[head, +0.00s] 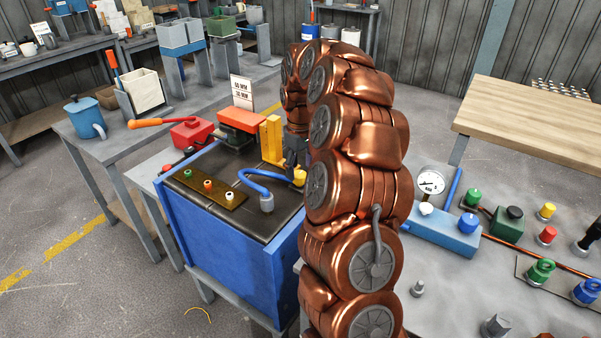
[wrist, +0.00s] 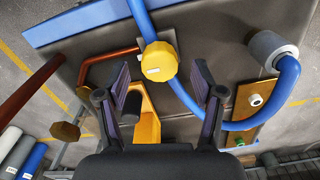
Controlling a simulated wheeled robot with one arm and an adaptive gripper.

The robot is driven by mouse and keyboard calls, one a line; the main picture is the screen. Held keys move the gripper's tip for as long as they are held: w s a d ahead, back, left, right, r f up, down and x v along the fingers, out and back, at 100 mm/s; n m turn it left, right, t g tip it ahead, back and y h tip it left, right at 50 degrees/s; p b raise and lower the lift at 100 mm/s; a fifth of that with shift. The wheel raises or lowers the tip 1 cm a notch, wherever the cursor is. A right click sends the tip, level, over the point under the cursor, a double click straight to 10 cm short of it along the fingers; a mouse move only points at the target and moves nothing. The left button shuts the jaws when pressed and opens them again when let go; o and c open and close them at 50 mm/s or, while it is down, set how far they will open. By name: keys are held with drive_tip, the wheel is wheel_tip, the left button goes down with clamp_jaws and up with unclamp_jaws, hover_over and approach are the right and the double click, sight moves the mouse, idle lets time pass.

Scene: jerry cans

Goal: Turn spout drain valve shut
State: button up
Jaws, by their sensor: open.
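A yellow faceted knob (wrist: 160,62), which I take for the spout drain valve, sits on a bent blue pipe (wrist: 236,125). In the head view the knob (head: 299,177) shows partly beside my arm, and the blue pipe (head: 254,177) curves from a grey fitting (head: 267,203) on the dark bench top. My gripper (wrist: 162,88) is open and empty, its two dark fingers on either side of the knob in the wrist view; whether they reach its depth I cannot tell. In the head view my gripper (head: 293,160) is just above the knob, partly hidden by my arm.
A yellow bracket (head: 271,140) stands close behind the pipe. A brass plate with small coloured knobs (head: 208,189) lies to the left on the blue bench (head: 225,260). In the wrist view a copper pipe (wrist: 105,57) and a brownish knob (wrist: 65,131) are at the left.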

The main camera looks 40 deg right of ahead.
sight(300, 174)
wheel_tip(300, 174, up, 10)
drive_tip(key=shift+f, duration=0.25)
idle(0.8)
drive_tip(key=s+a+r+n+p, duration=0.1)
drive_tip(key=s+a+r+p, duration=0.25)
drive_tip(key=s+a, duration=0.4)
drive_tip(key=s+a+r+p, duration=0.3)
drive_tip(key=s+a+r, duration=0.15)
drive_tip(key=a, duration=0.65)
drive_tip(key=s+a+f+m+g+p, duration=0.1)
drive_tip(key=s+a+p, duration=0.1)
drive_tip(key=s, duration=0.9)
drive_tip(key=s+a+f+m+p, duration=0.1)
drive_tip(key=s+a+p, duration=0.2)
drive_tip(key=s, duration=0.8)
drive_tip(key=shift+s+a+g, duration=0.3)
drive_tip(key=shift+a+g, duration=0.1)
drive_tip(key=shift+a, duration=0.85)
